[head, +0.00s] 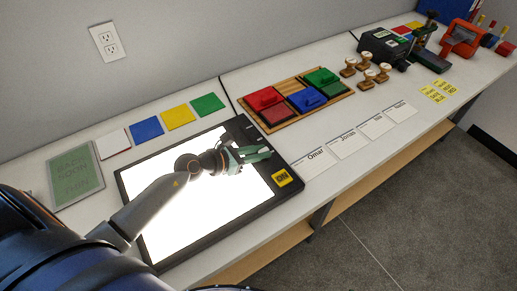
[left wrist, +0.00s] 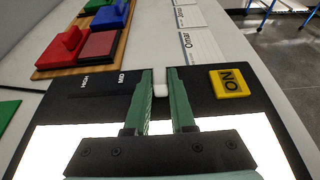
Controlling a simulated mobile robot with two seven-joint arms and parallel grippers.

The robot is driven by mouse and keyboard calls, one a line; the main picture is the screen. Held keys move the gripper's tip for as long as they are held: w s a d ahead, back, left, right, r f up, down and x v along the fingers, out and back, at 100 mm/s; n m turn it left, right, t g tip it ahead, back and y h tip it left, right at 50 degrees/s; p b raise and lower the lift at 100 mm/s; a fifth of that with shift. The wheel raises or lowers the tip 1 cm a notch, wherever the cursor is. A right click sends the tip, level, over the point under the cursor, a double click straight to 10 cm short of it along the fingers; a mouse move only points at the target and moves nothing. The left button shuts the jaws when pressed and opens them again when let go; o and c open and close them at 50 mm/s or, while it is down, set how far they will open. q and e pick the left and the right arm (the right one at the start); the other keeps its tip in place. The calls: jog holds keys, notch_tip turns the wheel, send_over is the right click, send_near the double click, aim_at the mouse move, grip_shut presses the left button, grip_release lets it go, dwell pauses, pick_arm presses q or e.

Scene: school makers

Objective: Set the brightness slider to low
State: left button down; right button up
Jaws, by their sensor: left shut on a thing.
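The light box (head: 128,183) lies on the table with its white panel lit. Its dark right border carries the brightness slider. In the left wrist view the labels HIGH and MID read on the border (left wrist: 100,88), and a small white slider knob (left wrist: 160,90) sits to the right of MID. No LOW label can be read; a finger may cover it. My left gripper (head: 264,154) is over this border, its green fingers (left wrist: 161,80) shut on the knob from both sides. In the head view the fingers hide the knob. My right gripper is not in view.
A yellow ON button (head: 281,178) is on the border near the front. Behind lies a wooden board (head: 285,88) with coloured stamps and ink pads. Name cards (head: 314,163) lie to the right. Coloured squares (head: 146,128) and a green sign (head: 75,175) lie along the wall side.

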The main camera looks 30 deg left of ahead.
pick_arm(q)
jog(key=c, duration=0.8)
grip_release()
jog(key=shift+s+d, duration=0.1)
jog(key=shift+d, duration=0.1)
jog(key=shift+o, duration=0.2)
notch_tip(320, 180, up, 4)
send_over(225, 178)
jog(key=w, duration=0.1)
jog(key=shift+w+d+b, duration=0.1)
jog(key=shift+d+b, duration=0.2)
jog(key=shift+d, duration=0.05)
jog(key=shift+v, duration=0.85)
